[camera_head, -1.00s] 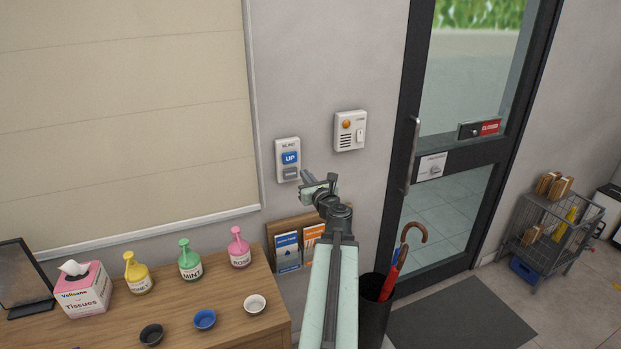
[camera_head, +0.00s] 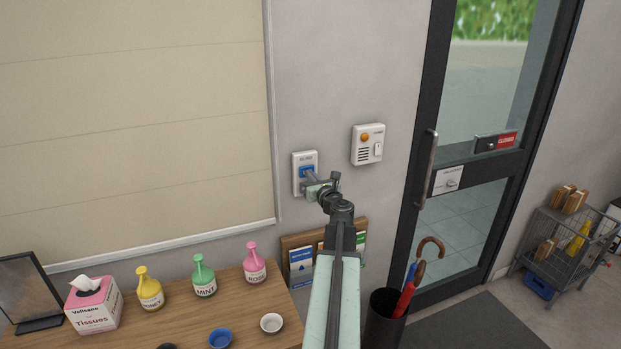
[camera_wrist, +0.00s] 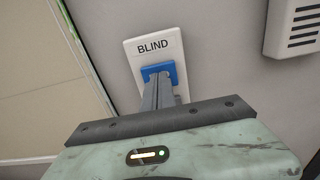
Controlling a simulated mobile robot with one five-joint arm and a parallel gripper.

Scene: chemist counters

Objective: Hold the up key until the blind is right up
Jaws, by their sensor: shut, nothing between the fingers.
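The blind control (camera_head: 298,181) is a white wall plate right of the window, marked BLIND in the wrist view (camera_wrist: 131,56). Its blue up key (camera_head: 306,170) also shows in the wrist view (camera_wrist: 150,73). My gripper (camera_head: 311,175) is shut and empty, its fingertips at the blue key and seemingly against it. The fingers hide the lower part of the plate; how far the key is pressed cannot be told. The cream blind (camera_head: 130,120) covers the window down to near the sill in the head view.
A white wall unit with an orange button (camera_head: 368,145) is right of the control. Below stands a wooden counter (camera_head: 262,312) with a tissue box (camera_head: 92,308) and several bottles. An umbrella stand (camera_head: 382,322) and glass door are to the right.

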